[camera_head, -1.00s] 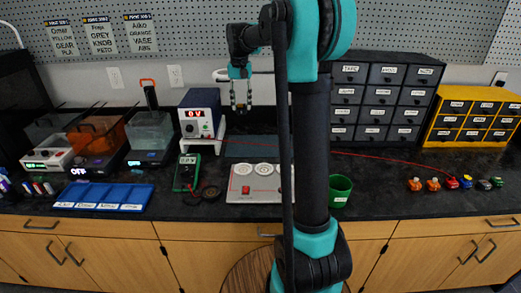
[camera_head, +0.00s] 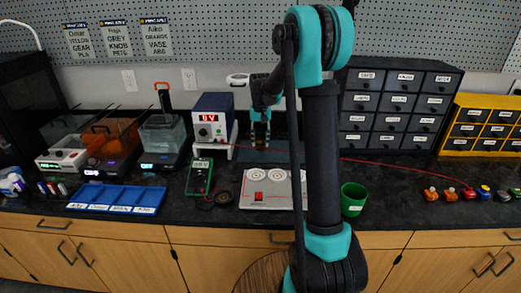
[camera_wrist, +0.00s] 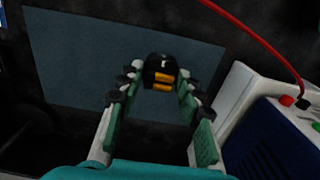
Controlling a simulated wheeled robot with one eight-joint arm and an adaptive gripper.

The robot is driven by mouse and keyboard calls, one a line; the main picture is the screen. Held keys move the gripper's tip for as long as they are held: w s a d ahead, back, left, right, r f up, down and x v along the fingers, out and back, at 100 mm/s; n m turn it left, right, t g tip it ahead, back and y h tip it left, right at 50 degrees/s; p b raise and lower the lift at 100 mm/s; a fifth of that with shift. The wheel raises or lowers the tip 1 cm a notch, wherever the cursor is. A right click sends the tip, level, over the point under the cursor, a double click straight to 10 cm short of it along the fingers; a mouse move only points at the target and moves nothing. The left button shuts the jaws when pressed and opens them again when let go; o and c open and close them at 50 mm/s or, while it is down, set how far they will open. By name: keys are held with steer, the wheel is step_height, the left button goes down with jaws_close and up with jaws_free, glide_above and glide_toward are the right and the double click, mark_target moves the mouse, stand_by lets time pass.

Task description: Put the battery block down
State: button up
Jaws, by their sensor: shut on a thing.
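My gripper (camera_head: 260,138) is low over the back of the bench, beside the white stand of the bench power supply. In the wrist view my gripper (camera_wrist: 159,82) is shut on the battery block (camera_wrist: 158,66), a small black block with orange stripes, held between the fingertips. In the head view the battery block (camera_head: 261,147) is a small dark and orange patch below the fingers. A blue-grey mat (camera_wrist: 90,62) lies beneath the block in the wrist view. I cannot tell whether the block touches it.
The blue power supply (camera_head: 212,120), with a red display, is left of my gripper. A red cable (camera_wrist: 255,38) crosses near the fingers in the wrist view. A white panel with round dials (camera_head: 265,192) lies in front, with a green cup (camera_head: 353,200) to its right.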

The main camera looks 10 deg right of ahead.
mark_target(260, 144)
steer(key=shift+f, duration=2.2)
steer(key=shift+f, duration=0.1)
steer(key=o, duration=1.3)
step_height(260, 144, up, 12)
steer(key=shift+r, duration=0.1)
